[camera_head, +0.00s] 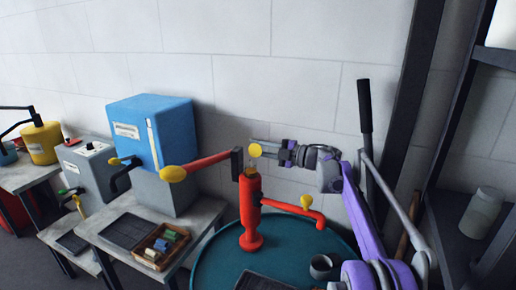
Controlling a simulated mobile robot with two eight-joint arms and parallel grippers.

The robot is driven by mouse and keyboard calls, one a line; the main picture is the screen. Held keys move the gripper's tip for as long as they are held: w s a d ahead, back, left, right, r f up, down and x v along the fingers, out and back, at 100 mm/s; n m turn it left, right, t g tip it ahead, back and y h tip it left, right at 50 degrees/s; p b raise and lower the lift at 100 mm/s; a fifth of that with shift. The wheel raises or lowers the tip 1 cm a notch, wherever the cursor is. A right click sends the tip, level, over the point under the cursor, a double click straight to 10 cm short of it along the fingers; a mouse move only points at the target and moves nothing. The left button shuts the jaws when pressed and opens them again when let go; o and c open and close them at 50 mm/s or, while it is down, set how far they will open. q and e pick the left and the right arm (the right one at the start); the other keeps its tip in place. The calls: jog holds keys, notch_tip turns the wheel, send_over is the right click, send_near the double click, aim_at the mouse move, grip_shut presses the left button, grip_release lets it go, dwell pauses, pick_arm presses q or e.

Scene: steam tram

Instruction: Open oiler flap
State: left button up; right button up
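A red upright device (250,210), which looks like the oiler, stands on a round teal table. A small yellow knob (255,150) shows just above its top. A red bar with a larger yellow end (172,174) and a dark block (237,163) reaches to the left from its top. I cannot tell which part is the flap. My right gripper (258,147) points left above the device. Its fingers are apart, with their tips at the small yellow knob; whether they touch it is unclear. My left gripper is out of view.
A teal round table (215,255) carries the device and a small grey cup (321,267). A blue-topped machine (155,130) stands to the left, with a brown tray (160,245) of small blocks before it. A dark shelf with a jar (480,212) is at right.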

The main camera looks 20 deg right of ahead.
grip_shut()
jog(key=shift+s+a+r+n+p, duration=0.15)
jog(key=shift+r+n+p, duration=0.15)
jog(key=shift+n, duration=0.9)
jog(key=o, duration=0.6)
grip_release()
jog(key=shift+c, duration=0.2)
